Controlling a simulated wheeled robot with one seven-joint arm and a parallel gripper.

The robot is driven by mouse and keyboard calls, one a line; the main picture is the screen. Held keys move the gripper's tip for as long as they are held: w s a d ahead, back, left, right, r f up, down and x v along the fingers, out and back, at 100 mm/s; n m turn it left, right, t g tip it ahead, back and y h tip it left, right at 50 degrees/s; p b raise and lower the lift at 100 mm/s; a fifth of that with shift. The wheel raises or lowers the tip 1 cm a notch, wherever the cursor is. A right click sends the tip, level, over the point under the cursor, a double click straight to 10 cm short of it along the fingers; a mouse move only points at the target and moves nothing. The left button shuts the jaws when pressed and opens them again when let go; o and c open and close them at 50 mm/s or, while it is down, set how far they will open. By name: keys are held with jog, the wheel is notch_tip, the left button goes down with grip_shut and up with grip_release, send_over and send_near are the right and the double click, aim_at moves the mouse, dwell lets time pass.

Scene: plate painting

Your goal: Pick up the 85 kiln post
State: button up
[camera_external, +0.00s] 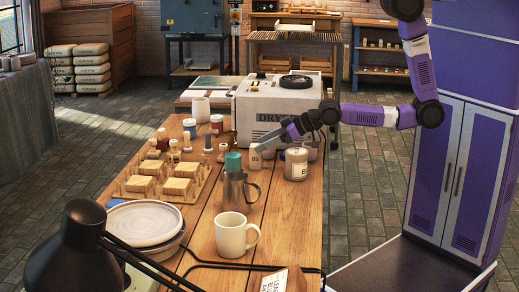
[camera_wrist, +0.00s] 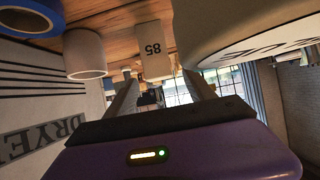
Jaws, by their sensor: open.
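The 85 kiln post (camera_external: 256,160) is a small pale block with a dark number, standing on the wooden table beside the dryer box. In the wrist view the post (camera_wrist: 153,52) shows upside down with "85" readable on its face. My gripper (camera_external: 262,145) reaches in from the right, tilted down, with its tips close to the post's upper part. In the wrist view my gripper's fingers (camera_wrist: 160,84) are apart, with the post in line with the gap. I cannot tell whether the tips are past its near face. No contact shows.
A pale labelled jar (camera_external: 297,165) stands right of the post and looms large in the wrist view (camera_wrist: 245,25). The dryer box (camera_external: 270,105) is behind. A pale cylinder (camera_wrist: 85,55) is nearby.

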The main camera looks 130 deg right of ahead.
jog(key=shift+x, duration=0.85)
jog(key=shift+d, duration=0.1)
jog(key=shift+c, duration=0.2)
grip_shut()
jog(key=shift+r, duration=0.1)
